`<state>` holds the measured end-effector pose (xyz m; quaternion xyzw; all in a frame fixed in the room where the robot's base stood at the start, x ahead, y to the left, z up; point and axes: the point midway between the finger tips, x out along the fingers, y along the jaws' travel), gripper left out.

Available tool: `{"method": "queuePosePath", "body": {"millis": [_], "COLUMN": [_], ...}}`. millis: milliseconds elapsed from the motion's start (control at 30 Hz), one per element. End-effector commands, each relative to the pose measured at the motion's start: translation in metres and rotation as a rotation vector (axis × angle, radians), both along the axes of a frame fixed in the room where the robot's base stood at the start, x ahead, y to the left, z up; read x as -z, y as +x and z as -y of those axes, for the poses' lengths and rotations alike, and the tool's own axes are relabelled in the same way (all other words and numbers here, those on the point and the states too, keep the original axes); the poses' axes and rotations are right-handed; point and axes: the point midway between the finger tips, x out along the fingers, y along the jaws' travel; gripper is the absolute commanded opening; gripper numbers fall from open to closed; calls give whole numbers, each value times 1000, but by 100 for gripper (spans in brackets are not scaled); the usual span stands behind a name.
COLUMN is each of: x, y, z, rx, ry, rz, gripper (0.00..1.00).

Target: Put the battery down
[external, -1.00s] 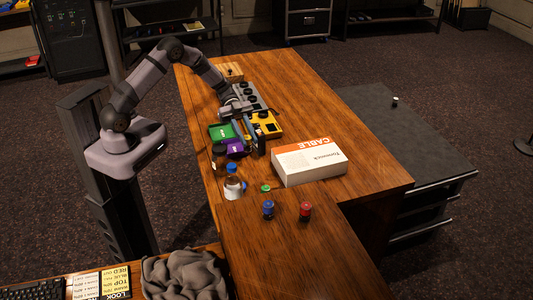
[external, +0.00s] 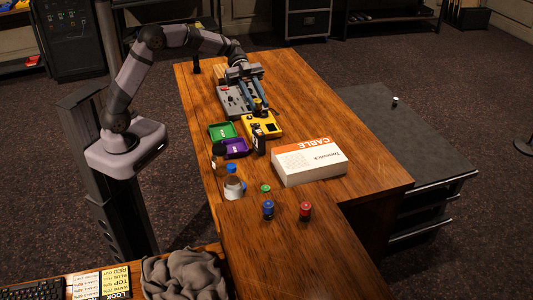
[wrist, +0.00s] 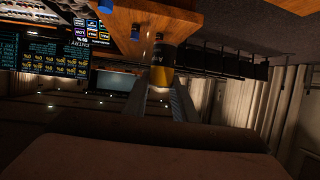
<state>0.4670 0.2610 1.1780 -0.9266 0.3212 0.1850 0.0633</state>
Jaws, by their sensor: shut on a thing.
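My gripper (external: 257,103) is above the desk, over the yellow device (external: 264,128) and the near end of the grey panel (external: 233,101). It is shut on the battery (wrist: 162,60), a dark cylinder with a yellow-orange band, seen between the fingertips (wrist: 165,88) in the wrist view. In the external view the battery is small and dark at the fingertips, and I cannot tell its exact height above the yellow device.
A green tray (external: 222,131), a purple tray (external: 236,149) and a dark upright object (external: 259,142) stand nearby. The cable box (external: 309,163), bottle (external: 233,185), blue jar (external: 268,208) and red jar (external: 305,209) are nearer the camera. The desk right of the panel is clear.

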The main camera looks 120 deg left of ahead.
Motion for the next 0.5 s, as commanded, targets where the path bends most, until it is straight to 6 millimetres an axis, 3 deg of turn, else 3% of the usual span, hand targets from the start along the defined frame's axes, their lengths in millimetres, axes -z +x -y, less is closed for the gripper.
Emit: {"method": "queuePosePath", "body": {"millis": [267, 500], "x": [4, 4], "y": [92, 171], "z": [63, 150], "rx": [45, 75], "ry": [-1, 0], "rz": [2, 2], "gripper": [0, 0]}}
